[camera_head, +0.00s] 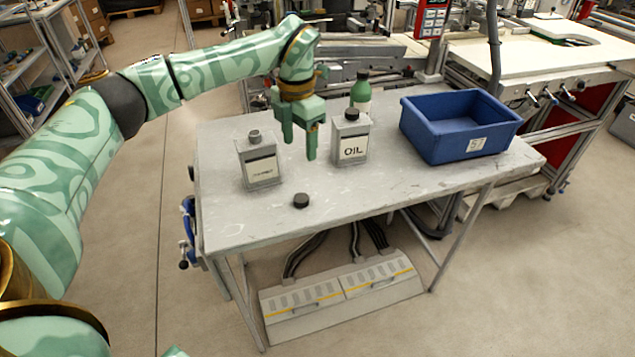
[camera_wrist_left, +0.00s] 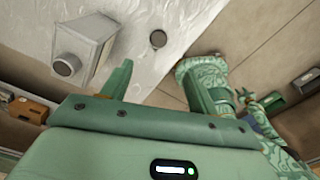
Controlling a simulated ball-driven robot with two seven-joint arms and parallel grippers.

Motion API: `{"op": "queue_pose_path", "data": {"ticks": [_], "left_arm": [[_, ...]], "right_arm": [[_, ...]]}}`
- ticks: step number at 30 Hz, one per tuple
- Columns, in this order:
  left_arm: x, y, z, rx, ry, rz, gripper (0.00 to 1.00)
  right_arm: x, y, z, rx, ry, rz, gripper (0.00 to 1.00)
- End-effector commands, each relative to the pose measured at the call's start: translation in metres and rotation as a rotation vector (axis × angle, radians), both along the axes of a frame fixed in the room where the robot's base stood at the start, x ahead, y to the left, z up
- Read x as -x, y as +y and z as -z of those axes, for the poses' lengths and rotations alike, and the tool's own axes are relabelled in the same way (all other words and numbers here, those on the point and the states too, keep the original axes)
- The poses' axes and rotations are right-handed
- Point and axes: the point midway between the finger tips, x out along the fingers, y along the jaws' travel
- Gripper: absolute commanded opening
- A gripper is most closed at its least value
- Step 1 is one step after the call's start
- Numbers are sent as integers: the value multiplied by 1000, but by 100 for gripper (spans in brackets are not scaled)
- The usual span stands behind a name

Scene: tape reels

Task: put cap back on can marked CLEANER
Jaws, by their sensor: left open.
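A grey rectangular can (camera_head: 262,168) with a pale label, its small print too fine to read, stands upright on the left of the table; its grey round neck points up. It also shows in the left wrist view (camera_wrist_left: 88,42). A small dark round cap (camera_head: 301,201) lies on the tabletop in front and to the right of that can; it shows in the left wrist view (camera_wrist_left: 158,39) too. My left gripper (camera_head: 299,148) is open and empty, pointing down above the table between the two cans, beyond the cap.
A can marked OIL (camera_head: 351,140), with a black cap on, stands to the right of my left gripper. A blue bin (camera_head: 435,138) sits at the table's right. The front of the grey table (camera_head: 245,224) is clear around the cap.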

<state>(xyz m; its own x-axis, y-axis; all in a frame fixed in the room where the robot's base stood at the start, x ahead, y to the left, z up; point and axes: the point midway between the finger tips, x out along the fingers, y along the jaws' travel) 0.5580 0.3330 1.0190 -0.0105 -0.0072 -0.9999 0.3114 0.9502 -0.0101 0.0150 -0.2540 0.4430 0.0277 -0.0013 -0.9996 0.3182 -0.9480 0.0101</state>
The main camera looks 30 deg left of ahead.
Motion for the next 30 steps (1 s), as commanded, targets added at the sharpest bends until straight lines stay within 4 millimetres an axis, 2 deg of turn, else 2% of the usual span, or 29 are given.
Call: {"op": "queue_pose_path", "data": {"ticks": [4, 10, 14, 20, 24, 30], "left_arm": [[1, 3, -2, -10, -1, -3, 60], [0, 2, -2, -9, -1, -3, 60], [0, 2, 4, -8, 1, -3, 60], [1, 2, 45, -7, 6, -3, 60], [1, 2, 76, -7, 6, -2, 60], [1, 2, 105, -7, 2, -2, 60]], "right_arm": [[4, 0, 0, 1, 6, 1, 36], [35, -1, -3, 4, 52, -1, 36], [36, -1, 0, 4, 56, -2, 36], [26, 2, 14, -1, 44, 0, 36], [28, 4, 24, -5, 49, 1, 36], [33, 5, 32, -5, 59, 1, 36]]}}
